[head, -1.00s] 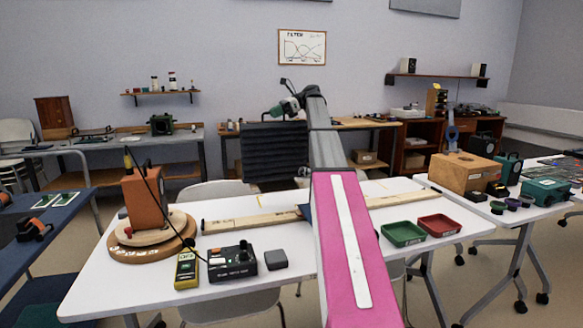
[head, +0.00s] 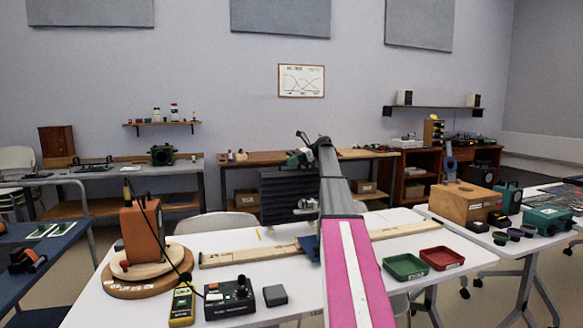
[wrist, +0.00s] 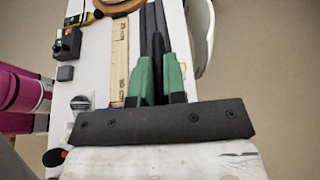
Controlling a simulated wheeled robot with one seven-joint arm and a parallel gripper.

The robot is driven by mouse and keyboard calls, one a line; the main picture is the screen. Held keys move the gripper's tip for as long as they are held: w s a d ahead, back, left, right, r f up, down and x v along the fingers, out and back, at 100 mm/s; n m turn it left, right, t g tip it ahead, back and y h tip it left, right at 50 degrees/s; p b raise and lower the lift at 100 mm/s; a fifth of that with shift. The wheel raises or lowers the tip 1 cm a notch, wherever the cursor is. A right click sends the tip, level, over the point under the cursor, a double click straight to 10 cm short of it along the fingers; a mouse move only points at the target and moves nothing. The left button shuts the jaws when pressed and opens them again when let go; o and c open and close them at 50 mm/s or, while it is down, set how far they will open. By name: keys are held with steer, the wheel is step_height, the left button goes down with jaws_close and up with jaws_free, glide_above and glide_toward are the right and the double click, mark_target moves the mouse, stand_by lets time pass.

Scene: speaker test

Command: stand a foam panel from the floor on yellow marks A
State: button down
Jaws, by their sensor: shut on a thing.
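The dark grey ridged foam panel (head: 288,198) is upright in my gripper (head: 301,158), over the back part of the white table in the head view. In the wrist view the green fingers of my gripper (wrist: 160,78) are shut on the panel, whose dark edge (wrist: 152,45) shows between and beyond them. A small yellow mark (head: 258,233) shows on the table near the panel's lower left. I cannot tell whether the panel's lower edge touches the table. My pink and grey arm covers the panel's right side and the table behind it.
A wooden scale rail (head: 245,256) runs across the white table (head: 215,243) in front of the panel. An orange speaker (head: 133,232) on a round base, a yellow meter (head: 182,306), a black box (head: 228,298), and green (head: 404,267) and red (head: 441,258) trays stand on it.

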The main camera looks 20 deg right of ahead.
steer(key=shift+f, duration=0.8)
steer(key=c, duration=1.2)
jaws_free()
steer(key=shift+f, duration=0.1)
